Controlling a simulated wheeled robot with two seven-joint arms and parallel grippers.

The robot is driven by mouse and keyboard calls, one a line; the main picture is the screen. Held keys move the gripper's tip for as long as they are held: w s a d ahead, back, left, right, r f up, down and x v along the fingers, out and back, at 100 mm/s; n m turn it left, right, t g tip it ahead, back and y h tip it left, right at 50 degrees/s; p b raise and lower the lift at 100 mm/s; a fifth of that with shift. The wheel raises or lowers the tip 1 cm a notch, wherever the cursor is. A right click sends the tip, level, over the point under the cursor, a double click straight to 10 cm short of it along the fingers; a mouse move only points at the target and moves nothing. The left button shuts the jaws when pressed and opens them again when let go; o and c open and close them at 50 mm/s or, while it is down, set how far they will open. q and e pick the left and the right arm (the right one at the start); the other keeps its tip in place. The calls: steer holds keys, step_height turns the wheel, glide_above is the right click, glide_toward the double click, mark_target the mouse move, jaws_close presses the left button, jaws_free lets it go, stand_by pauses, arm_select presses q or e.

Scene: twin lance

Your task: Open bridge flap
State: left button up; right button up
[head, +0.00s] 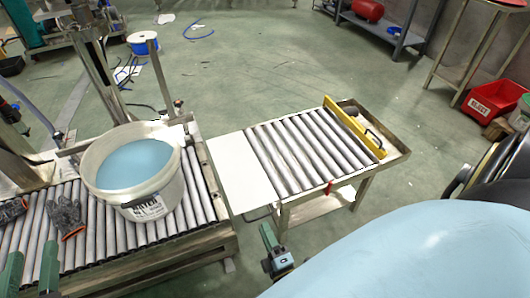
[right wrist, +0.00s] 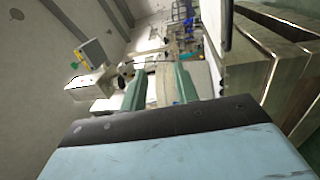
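The bridge flap appears to be the plain cream plate (head: 240,172) in the head view. It lies flat between the left roller conveyor (head: 210,238) and the right roller table (head: 310,150). A dark handle (head: 260,216) shows at its front edge. My right gripper (head: 268,238) is below and in front of the flap, apart from it. In the right wrist view its two green fingers (right wrist: 160,85) are spread with nothing held. My left gripper (head: 32,265) is at the bottom left over the rollers, its green fingers apart and empty.
A white bucket (head: 160,200) of blue liquid stands on the left conveyor, with dark gloves (head: 68,217) beside it. A yellow bar (head: 355,130) crosses the table's far end. A red clip (head: 330,187) sits on its front rail. A red crate (head: 492,102) stands at right.

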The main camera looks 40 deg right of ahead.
steer(key=shift+a+v, duration=0.25)
steer(key=shift+v, duration=1.3)
